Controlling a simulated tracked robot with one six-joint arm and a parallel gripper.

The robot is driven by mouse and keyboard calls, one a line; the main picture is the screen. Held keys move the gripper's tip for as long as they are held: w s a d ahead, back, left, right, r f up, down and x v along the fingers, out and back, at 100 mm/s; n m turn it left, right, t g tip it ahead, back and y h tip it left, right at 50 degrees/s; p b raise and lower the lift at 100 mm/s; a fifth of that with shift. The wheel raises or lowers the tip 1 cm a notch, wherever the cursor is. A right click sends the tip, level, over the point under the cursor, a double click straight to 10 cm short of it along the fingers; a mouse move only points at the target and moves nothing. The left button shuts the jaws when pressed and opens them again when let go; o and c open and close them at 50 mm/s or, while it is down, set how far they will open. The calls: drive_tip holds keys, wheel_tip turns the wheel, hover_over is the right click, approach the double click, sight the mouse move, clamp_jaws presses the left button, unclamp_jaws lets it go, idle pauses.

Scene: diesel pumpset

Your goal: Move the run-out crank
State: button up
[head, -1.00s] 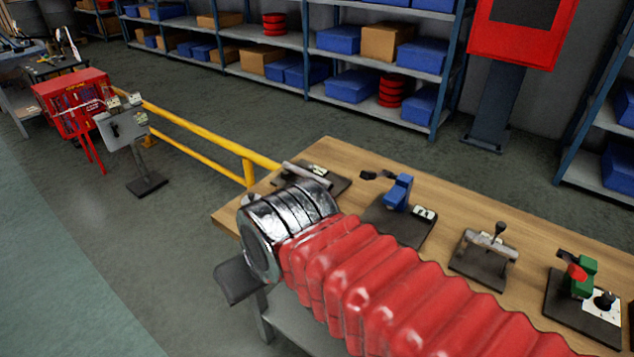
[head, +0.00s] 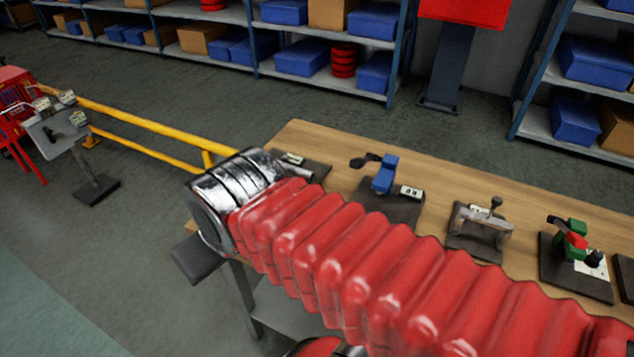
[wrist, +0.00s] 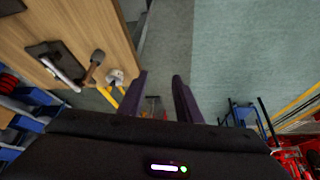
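Several small fixtures on dark plates stand along a wooden bench (head: 450,185). One is a blue block (head: 385,174) with a black crank-like arm and a labelled tag. Another is a grey bracket (head: 483,222) with an upright black-knobbed lever. A green block (head: 572,240) has a red and black handle. I cannot tell which is the run-out crank. In the wrist view, my gripper (wrist: 160,84) is open, with nothing visible between its dark fingers. My red-sleeved arm hides part of the bench in the head view.
A yellow rail (head: 140,122) runs from the bench's far left end. A grey panel on a stand (head: 58,130) and a red unit (head: 14,90) are at the left. Shelves with blue boxes (head: 302,57) line the back. Open floor lies left of the bench.

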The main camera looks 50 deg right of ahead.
drive_tip(key=shift+o, duration=0.5)
drive_tip(key=w+d+r+g, duration=0.1)
drive_tip(key=w+d, duration=0.2)
drive_tip(key=d, duration=0.3)
drive_tip(key=w+d+n+g+y, duration=0.1)
drive_tip(key=w+d, duration=0.1)
drive_tip(key=d, duration=0.5)
drive_tip(key=w+d+r+g, duration=0.1)
drive_tip(key=w+d, duration=0.2)
drive_tip(key=d, duration=0.3)
drive_tip(key=s+d+f+n+y, duration=0.1)
drive_tip(key=d+f, duration=0.1)
drive_tip(key=d, duration=0.8)
drive_tip(key=s+d+f+t+y, duration=0.1)
drive_tip(key=s+d+f, duration=0.1)
drive_tip(key=d, duration=0.8)
drive_tip(key=shift+n, duration=0.4)
drive_tip(key=x, duration=1.4)
drive_tip(key=shift+w, duration=0.15)
drive_tip(key=shift+r, duration=0.1)
